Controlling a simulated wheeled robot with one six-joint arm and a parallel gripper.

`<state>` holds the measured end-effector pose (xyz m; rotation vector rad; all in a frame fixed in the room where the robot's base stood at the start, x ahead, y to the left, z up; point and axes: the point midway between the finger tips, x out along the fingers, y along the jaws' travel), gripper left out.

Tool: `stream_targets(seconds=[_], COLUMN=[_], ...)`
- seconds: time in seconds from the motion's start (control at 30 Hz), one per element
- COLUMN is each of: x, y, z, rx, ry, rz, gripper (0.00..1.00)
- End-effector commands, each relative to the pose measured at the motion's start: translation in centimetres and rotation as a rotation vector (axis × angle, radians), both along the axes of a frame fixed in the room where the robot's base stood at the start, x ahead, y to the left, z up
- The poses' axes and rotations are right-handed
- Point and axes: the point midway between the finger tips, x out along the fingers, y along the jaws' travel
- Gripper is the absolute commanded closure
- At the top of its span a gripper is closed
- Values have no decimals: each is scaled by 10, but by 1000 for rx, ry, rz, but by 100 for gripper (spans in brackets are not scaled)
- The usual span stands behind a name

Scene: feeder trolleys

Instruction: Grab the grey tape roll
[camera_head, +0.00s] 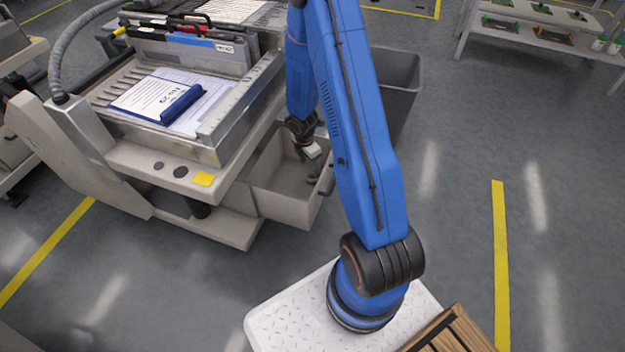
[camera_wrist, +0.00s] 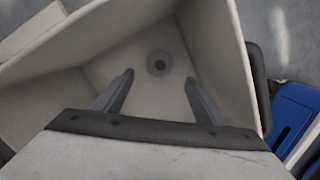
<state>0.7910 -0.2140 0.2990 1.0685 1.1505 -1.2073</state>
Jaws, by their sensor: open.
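The grey tape roll (camera_wrist: 158,63) lies on the floor of a beige bin (camera_wrist: 215,35), close to the corner where its walls meet. It is a small dark ring with its hole facing up. My gripper (camera_wrist: 159,78) is open and empty above the bin floor, with one finger on each side of the roll in the wrist view. The roll appears beyond the fingertips and apart from them. In the head view my gripper (camera_head: 312,152) reaches into the bin (camera_head: 283,205) under the trolley's edge. I cannot clearly make out the roll there.
The feeder trolley (camera_head: 235,160) stands left of the bin, carrying a clipboard (camera_head: 150,97) and folders (camera_head: 205,50). A dark grey bin (camera_head: 402,75) stands behind my arm. A shelf table (camera_head: 540,35) is at the far right. The floor at right is clear.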

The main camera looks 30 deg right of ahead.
Motion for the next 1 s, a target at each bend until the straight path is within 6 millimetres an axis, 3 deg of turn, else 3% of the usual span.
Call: stream_targets(seconds=[0.2,0.53,1.0], x=[0,0,2], y=[-3,-5,-12], z=[-23,-35,-72], rx=[0,1,1], ry=[1,0,0], rz=[1,0,1], gripper=[34,34,34])
